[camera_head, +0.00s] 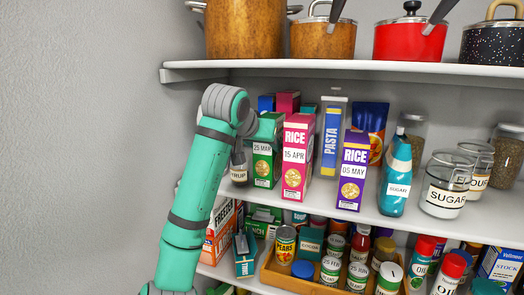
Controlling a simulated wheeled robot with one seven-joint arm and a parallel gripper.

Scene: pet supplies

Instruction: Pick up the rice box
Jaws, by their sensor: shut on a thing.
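A green box (264,152) labelled 25 MAR stands at the left of the middle shelf. It has the same gold emblem as the rice boxes beside it. My gripper (248,124) is at its upper left edge, shut on it; my wrist hides most of the fingers. A pink rice box (295,158) labelled 15 APR stands just right of it. A purple rice box (353,172) labelled 05 MAY stands farther right.
A syrup bottle (239,174) stands close left of the green box. A pasta pack (331,138) and a blue sugar bottle (396,182) stand to the right. The upper shelf (340,66) with pots hangs above; the lower shelf holds cans and jars.

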